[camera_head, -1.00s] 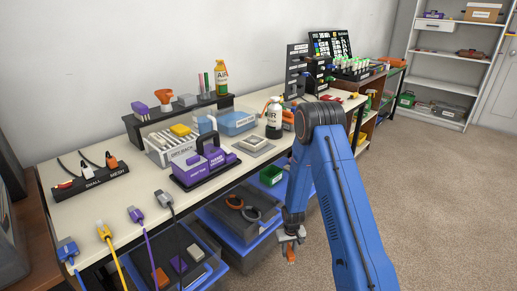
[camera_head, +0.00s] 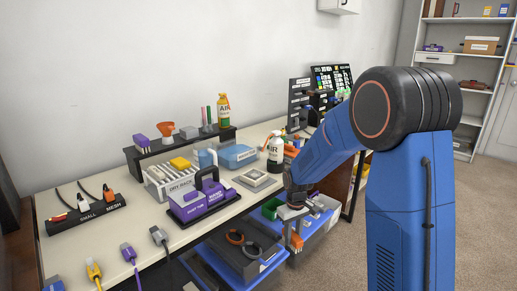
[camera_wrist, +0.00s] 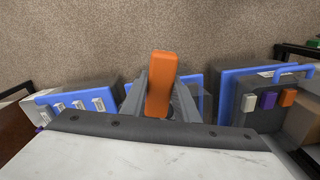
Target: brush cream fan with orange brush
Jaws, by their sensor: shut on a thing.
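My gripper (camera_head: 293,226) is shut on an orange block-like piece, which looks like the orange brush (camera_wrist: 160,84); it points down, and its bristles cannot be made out. In the head view the brush (camera_head: 297,241) hangs beyond the table's front edge, below the tabletop. The flat cream square with a grey middle, which looks like the cream fan (camera_head: 258,180), lies on the tabletop near the front edge, to the left of and above my gripper.
A blue bin (camera_head: 238,156) is behind. Blue-rimmed trays (camera_head: 240,262) sit below the table near my gripper.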

